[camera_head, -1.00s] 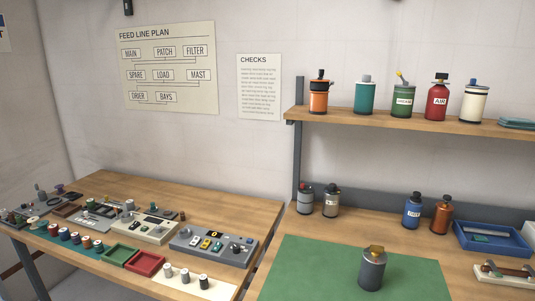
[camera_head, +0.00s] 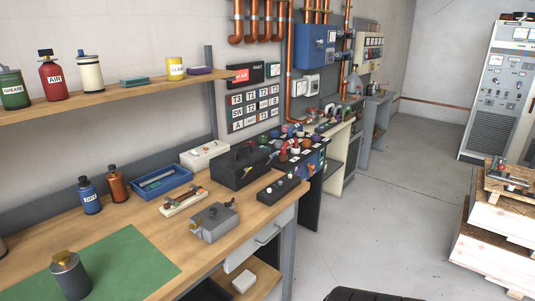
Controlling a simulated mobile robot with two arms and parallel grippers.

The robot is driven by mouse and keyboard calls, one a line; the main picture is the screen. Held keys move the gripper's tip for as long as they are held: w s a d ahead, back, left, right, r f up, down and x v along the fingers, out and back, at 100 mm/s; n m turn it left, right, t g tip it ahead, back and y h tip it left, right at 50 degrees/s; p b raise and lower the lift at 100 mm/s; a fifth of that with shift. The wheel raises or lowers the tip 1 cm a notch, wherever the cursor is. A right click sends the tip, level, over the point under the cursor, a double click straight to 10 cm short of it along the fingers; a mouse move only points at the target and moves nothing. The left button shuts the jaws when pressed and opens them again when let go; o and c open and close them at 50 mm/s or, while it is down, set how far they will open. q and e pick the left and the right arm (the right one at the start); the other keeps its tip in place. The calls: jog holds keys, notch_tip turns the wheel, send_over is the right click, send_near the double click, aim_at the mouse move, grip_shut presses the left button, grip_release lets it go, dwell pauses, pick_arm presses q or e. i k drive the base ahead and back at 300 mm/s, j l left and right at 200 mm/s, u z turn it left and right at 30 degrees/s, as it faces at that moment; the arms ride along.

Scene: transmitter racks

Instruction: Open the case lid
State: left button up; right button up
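A black case (camera_head: 239,167) with a handle on top stands on the wooden bench (camera_head: 150,215), toward its right end. Its lid looks shut, but the seam is too small to make out clearly. Neither of my grippers is in view, so their state and place do not show.
A grey metal box (camera_head: 213,222), a black box with knobs (camera_head: 278,189) and a white box (camera_head: 205,154) stand near the case. A blue tray (camera_head: 162,182) lies to its left. A green mat (camera_head: 125,262) covers the bench's near left. Open floor (camera_head: 385,215) lies to the right.

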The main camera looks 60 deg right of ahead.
aim_at(235, 160)
jog(key=z, duration=1.75)
jog(key=i+l+u, duration=0.15)
jog(key=u, duration=0.2)
jog(key=i+l+u, duration=0.15)
jog(key=u, duration=0.2)
jog(key=i+l+u, duration=0.1)
jog(key=l+u, duration=0.2)
